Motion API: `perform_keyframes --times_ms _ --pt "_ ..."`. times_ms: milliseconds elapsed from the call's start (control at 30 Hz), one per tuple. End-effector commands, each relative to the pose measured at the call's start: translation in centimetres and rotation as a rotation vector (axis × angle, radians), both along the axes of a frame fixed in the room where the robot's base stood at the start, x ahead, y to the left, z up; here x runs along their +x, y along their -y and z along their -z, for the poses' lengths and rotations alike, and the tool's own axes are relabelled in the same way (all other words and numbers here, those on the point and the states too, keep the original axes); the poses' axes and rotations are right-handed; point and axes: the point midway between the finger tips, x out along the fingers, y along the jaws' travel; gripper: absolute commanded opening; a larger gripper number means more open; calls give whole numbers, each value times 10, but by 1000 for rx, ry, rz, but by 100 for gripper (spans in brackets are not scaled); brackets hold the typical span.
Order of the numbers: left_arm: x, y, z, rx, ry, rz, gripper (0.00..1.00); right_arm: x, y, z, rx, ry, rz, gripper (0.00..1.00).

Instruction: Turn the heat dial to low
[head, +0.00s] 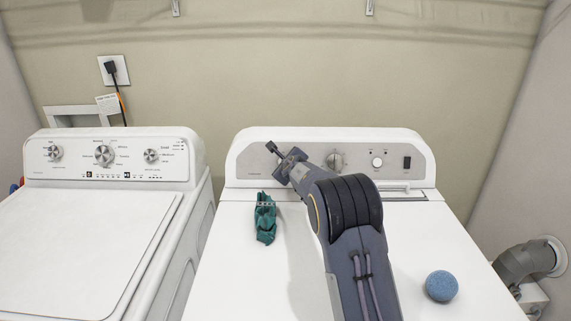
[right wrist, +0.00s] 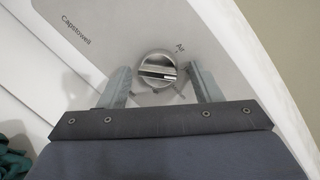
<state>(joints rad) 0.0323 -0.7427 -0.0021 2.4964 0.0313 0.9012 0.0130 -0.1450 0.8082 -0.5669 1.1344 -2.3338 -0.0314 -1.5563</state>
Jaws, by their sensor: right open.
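In the right wrist view a round silver dial (right wrist: 157,70) with a raised bar grip sits on the grey panel, with the label "Air" and small tick marks beside it. The bar lies roughly across the picture. My right gripper (right wrist: 159,78) is open, one finger on each side of the dial, with a visible gap to it on both sides. Whether the fingertips touch the panel I cannot tell. In the head view my right gripper (head: 276,163) is at the left part of the dryer's panel (head: 310,148) and hides this dial. My left gripper is not in view.
The dryer (head: 420,230) also has a middle dial (head: 336,161), a round button (head: 377,162) and a dark switch (head: 407,162). A teal cloth (head: 265,222) and a blue ball (head: 441,286) lie on its top. A washer (head: 90,235) stands at the left.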

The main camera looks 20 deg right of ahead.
Motion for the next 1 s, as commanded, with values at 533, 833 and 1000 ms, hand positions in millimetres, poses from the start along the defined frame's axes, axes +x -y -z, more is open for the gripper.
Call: perform_keyframes --times_ms 533,833,1000 --pt "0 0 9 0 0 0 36 -64 -16 -28 1 2 0 58" --pt "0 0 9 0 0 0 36 -70 -17 -30 -1 0 1 58" --pt "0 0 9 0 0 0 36 -70 -17 -30 0 1 1 58"
